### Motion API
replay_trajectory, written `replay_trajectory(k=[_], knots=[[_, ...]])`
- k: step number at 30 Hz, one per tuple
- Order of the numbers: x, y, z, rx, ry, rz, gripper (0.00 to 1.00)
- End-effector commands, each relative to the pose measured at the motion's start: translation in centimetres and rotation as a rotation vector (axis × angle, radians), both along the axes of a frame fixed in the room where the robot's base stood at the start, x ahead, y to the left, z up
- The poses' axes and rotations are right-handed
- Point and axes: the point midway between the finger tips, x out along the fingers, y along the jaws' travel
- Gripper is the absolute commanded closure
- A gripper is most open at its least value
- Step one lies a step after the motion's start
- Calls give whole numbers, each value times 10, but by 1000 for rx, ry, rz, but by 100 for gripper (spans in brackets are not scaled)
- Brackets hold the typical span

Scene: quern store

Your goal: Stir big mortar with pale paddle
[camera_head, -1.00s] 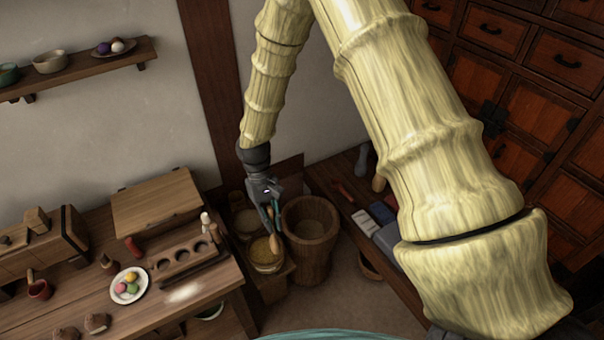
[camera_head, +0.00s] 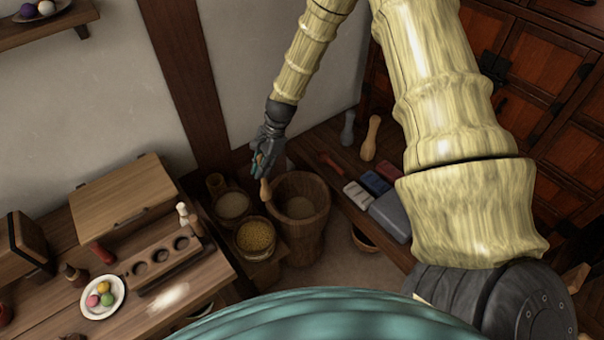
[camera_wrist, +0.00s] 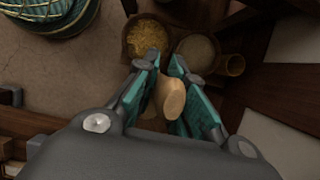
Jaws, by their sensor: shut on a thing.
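The big mortar (camera_head: 322,228) is a deep wooden tub with pale contents, standing on the floor right of the grain containers. My gripper (camera_head: 262,167) is above its left rim, shut on the pale paddle (camera_head: 265,191), whose wooden end hangs below the fingers. The paddle's end appears beside or in front of the mortar's left rim; I cannot tell whether it touches. In the wrist view the paddle (camera_wrist: 171,98) shows as a pale rounded wooden end between the teal finger pads. The mortar is not clearly visible there.
A yellow-grain container (camera_head: 255,238) and a pale-grain container (camera_head: 233,206) stand left of the mortar. The wooden table (camera_head: 221,262) is at left. A low shelf (camera_head: 335,180) at right bears blocks, a grey pestle (camera_head: 347,130) and a pale pestle (camera_head: 371,138).

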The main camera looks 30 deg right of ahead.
Motion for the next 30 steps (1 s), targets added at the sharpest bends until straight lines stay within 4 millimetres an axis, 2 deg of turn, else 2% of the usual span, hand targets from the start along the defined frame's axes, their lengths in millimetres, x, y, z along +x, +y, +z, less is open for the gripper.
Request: replay_trajectory(k=[1,6,9,15,20,30], knots=[[5,-17,-20,3,0,-146,100],[18,-77,-59,1,1,-659,100],[19,-108,-78,-1,2,-905,100],[15,-149,-99,-2,1,-1210,100],[13,-160,-104,-4,1,-1291,100],[13,-160,-121,-4,1,-1294,100]])
